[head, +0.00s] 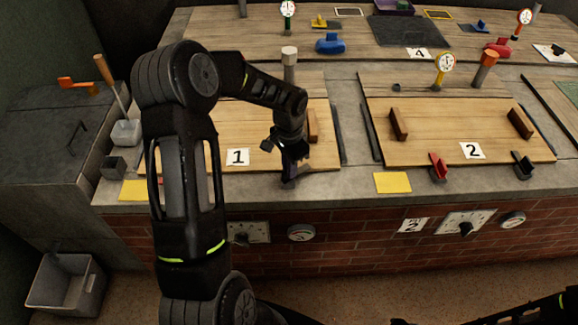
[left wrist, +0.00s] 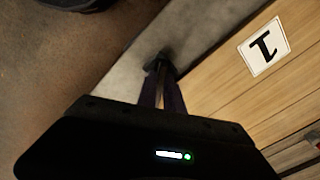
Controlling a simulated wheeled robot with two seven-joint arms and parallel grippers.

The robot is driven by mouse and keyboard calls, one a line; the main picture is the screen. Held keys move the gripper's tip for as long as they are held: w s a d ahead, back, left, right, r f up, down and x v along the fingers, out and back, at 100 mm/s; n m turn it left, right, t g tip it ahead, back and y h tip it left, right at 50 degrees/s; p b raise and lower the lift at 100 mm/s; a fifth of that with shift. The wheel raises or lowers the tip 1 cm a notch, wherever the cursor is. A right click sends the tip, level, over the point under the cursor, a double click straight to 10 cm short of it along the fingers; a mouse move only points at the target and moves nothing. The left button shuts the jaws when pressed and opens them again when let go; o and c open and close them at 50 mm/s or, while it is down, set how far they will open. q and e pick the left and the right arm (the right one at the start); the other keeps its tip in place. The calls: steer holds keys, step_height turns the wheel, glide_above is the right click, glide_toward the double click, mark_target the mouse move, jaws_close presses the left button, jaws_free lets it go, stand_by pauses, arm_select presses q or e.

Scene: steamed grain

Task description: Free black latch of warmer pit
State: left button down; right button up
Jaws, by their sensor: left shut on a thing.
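My left gripper (head: 290,176) is at the front edge of the wooden lid (head: 318,158) marked 1, near its right corner. It is shut on a small dark piece, which I take to be the black latch (left wrist: 161,64). In the left wrist view the latch shows between the fingertips (left wrist: 161,88), over the grey stone rim beside the lid. The fingers cover much of the latch, so its exact angle is hard to tell. My right gripper is not in view.
Lid 2 (head: 450,110) has a red latch (head: 438,167) and another black latch (head: 522,165) at its front. A yellow card (head: 392,182) lies on the rim between the lids. Knobs (head: 466,228) and dials sit on the brick front. A grey bin (head: 67,285) stands lower left.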

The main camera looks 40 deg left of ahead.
arm_select(q)
steer(key=m+p, duration=0.1)
steer(key=m, duration=0.5)
steer(key=shift+s+m, duration=0.1)
steer(key=shift+m, duration=0.2)
stand_by(0.4)
steer(key=c, duration=1.5)
jaws_free()
steer(key=shift+d, duration=0.1)
step_height(320, 180, up, 8)
steer(key=shift+f, duration=0.1)
